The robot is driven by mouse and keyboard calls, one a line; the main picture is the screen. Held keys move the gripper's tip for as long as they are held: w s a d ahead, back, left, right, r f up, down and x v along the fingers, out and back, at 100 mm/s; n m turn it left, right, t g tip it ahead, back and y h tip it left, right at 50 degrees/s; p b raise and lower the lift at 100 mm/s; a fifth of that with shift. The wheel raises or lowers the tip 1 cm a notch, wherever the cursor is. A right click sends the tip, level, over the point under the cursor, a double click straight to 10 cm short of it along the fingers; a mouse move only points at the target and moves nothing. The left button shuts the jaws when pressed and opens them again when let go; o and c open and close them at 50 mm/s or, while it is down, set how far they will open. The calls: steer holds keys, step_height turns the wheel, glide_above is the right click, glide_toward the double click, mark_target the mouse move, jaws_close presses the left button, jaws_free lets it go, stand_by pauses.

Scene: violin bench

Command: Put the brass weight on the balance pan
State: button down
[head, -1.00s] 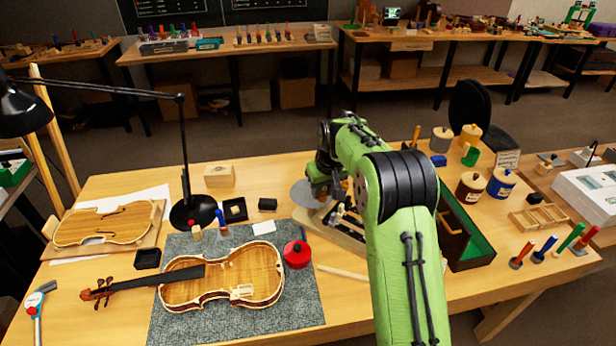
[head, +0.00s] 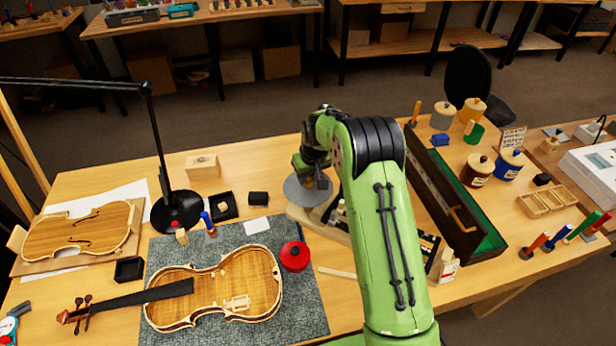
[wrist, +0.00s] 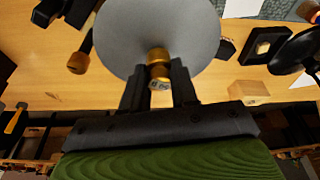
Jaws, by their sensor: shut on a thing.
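The brass weight (wrist: 158,56) is a small golden cylinder between the two dark fingers of my gripper (wrist: 158,74) in the wrist view. The fingers are shut on it. The balance pan (wrist: 150,25) is a round, flat grey disc, and the weight overlaps its edge in that view. In the head view my gripper (head: 314,178) is over the pan (head: 297,194), which the arm partly covers. I cannot tell whether the weight touches the pan.
A long green-lined case (head: 487,240) lies right of my arm. A violin (head: 255,285) and a red round pot (head: 295,257) are on the grey mat (head: 300,320). A wooden block (head: 203,167) and a lamp base (head: 178,212) stand left of the pan.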

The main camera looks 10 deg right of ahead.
steer(key=shift+f, duration=0.25)
steer(key=shift+f, duration=0.15)
steer(key=c, duration=0.9)
jaws_free()
steer(key=shift+o, duration=0.2)
